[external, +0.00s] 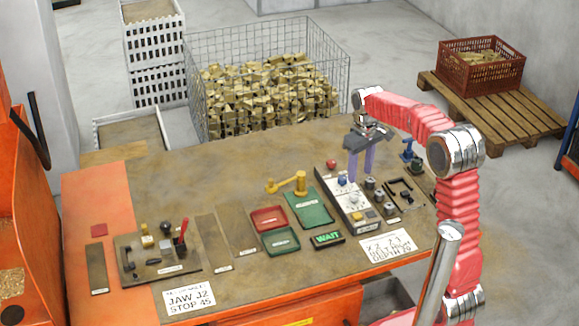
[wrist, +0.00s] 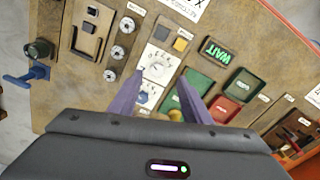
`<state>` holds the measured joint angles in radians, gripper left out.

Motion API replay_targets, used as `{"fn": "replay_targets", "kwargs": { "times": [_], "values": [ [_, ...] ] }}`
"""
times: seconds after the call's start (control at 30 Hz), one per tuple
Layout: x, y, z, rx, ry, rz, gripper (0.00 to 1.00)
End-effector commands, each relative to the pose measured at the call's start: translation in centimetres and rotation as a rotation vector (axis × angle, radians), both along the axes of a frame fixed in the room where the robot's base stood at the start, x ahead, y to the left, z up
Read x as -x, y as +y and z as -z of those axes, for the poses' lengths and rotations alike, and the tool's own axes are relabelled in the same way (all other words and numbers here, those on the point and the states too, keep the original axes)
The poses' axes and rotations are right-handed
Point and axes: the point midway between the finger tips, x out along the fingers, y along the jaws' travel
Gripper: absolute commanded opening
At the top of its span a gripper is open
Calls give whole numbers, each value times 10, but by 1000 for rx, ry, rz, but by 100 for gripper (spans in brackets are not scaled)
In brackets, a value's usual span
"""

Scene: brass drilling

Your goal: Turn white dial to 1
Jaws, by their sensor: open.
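The white dial (wrist: 156,67) sits on a white plate with markings around it, on the control panel. In the external view the dial (external: 353,199) is small, and I cannot read where it points. My gripper (external: 361,177) hangs over the panel with its purple fingers pointing down. In the wrist view my gripper (wrist: 160,76) is open and empty, and its fingertips appear on either side of the dial's lower part. The fingers look above the panel; contact is not visible. A blue knob (wrist: 143,97) is beside the dial on the same panel, partly beside the left finger.
Several round knobs (external: 375,195) stand right of the dial panel. A yellow button (wrist: 180,44) and a lit WAIT sign (external: 327,238) are near. Green (external: 308,210) and red (external: 268,218) trays and a yellow handle (external: 288,184) lie left. The bench front has bare room.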

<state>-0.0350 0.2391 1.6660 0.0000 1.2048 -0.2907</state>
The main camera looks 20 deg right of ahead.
Motion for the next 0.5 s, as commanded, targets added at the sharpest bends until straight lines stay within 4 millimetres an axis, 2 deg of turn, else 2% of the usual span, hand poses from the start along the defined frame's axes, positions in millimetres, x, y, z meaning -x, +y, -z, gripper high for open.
{"fn": "replay_targets", "kwargs": {
  "times": [0.13,0.2,0.3,0.5],
  "values": [
    [-21,1,-9,2,10,-63,44],
    [-27,1,-21,3,5,-95,44],
    [-29,1,-37,4,5,-147,44],
    [-21,1,-36,4,32,-199,44]
  ]
}}
